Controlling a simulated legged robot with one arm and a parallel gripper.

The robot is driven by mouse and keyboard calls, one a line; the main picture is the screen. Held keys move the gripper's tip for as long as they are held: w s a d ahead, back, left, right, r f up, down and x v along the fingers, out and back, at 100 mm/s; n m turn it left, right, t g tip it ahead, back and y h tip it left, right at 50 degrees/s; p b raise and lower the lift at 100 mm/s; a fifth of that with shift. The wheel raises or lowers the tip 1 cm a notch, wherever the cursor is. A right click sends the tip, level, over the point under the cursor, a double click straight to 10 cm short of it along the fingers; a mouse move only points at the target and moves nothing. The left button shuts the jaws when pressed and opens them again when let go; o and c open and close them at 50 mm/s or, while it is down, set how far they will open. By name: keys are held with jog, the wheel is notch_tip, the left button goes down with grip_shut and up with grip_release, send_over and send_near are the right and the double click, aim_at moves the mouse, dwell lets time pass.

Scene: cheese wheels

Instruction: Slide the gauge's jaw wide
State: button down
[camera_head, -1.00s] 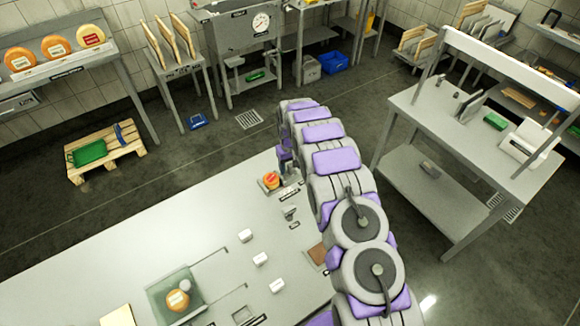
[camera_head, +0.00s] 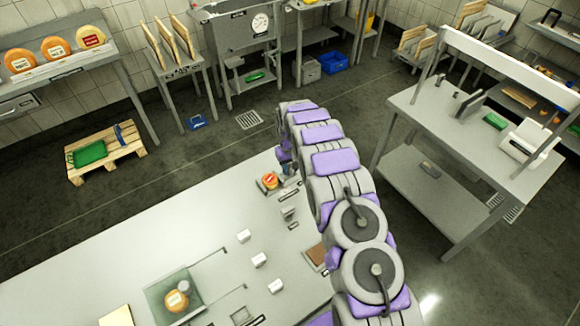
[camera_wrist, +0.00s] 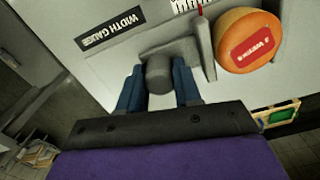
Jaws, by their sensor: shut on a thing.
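The width gauge (camera_wrist: 150,52) is a grey metal device on the worktop, beside a black WIDTH GAUGE label. Its jaw (camera_wrist: 205,48) is an upright grey plate close beside an orange cheese wheel (camera_wrist: 250,40) with a red label; I cannot tell if they touch. A dark grey round knob (camera_wrist: 158,70) sits on the jaw's side. My gripper (camera_wrist: 158,84) has its blue fingers on either side of the knob and is shut on it. The head view also shows the cheese wheel (camera_head: 269,181), with my gripper (camera_head: 289,168) just right of it, partly hidden by my arm.
A side table (camera_head: 400,130) stands to the right. The worktop left of the gauge is mostly clear.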

jog(key=shift+d, duration=0.1)
jog(key=shift+w+d, duration=0.7)
jog(key=shift+d, duration=0.3)
jog(key=c, duration=0.8)
grip_release()
jog(key=shift+d, duration=0.2)
jog(key=shift+a+r, duration=0.1)
jog(key=shift+r, duration=0.05)
jog(key=shift+w+r+p, duration=0.1)
jog(key=shift+r+p, duration=0.4)
jog(key=shift+r, duration=8.05)
